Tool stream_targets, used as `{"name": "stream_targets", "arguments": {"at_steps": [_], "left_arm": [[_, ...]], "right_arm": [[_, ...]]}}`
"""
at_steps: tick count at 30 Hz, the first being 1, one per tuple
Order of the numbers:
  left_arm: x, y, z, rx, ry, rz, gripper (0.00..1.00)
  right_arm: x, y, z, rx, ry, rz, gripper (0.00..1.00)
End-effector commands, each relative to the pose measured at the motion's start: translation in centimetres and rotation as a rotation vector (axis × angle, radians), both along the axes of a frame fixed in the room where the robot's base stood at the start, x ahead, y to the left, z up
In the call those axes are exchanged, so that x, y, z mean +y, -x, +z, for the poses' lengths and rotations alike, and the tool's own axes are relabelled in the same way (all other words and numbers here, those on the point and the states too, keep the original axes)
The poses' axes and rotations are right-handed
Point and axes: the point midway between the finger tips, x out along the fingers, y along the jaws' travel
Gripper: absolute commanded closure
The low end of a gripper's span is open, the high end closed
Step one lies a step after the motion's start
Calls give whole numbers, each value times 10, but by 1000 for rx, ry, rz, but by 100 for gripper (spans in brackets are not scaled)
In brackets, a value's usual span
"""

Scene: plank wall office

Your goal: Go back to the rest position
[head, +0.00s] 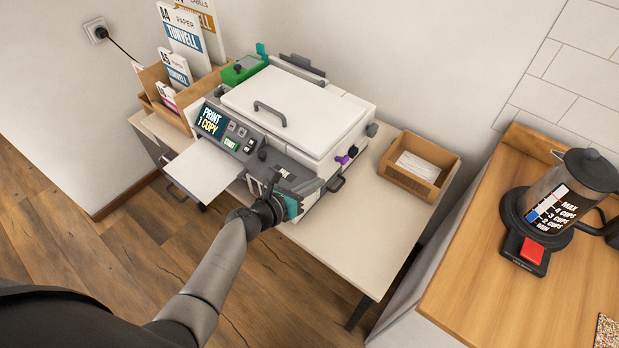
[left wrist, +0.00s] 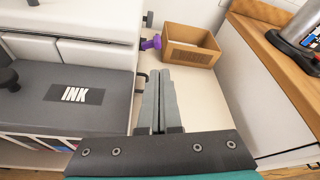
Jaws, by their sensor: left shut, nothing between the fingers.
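My left gripper (head: 279,184) is in front of the lower right part of the printer (head: 295,108), close to its front corner. In the left wrist view its two grey fingers (left wrist: 160,100) lie together, shut and empty, beside the dark panel marked INK (left wrist: 75,95). The printer's lid is down, and its screen reads "PRINT 1 COPY". A pale tray or sheet (head: 204,167) sticks out at its front left. I cannot tell whether the gripper touches the printer. My right gripper is in neither view.
The printer stands on a pale table (head: 365,240). A wooden box (head: 420,166) with white paper sits right of it, and a wooden organiser (head: 172,107) with paper packs left. A wooden counter (head: 490,295) with a coffee maker (head: 565,195) is at right. The table front is clear.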

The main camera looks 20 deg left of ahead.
Motion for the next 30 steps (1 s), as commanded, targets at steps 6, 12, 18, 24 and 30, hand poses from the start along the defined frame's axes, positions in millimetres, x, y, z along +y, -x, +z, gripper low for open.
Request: {"name": "stream_targets", "arguments": {"at_steps": [6, 12, 18, 24, 30], "left_arm": [[-2, 1, -1, 2, 1, -2, 100], [-2, 1, -1, 3, 1, -2, 100], [-3, 2, -1, -3, -14, -14, 100], [-30, 31, 10, -141, -321, -276, 100], [-61, 99, 16, -419, -913, -793, 100]], "right_arm": [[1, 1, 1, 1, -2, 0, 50], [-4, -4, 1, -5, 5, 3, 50], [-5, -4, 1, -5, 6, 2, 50], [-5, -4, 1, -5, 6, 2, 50], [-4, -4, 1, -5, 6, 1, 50]]}}
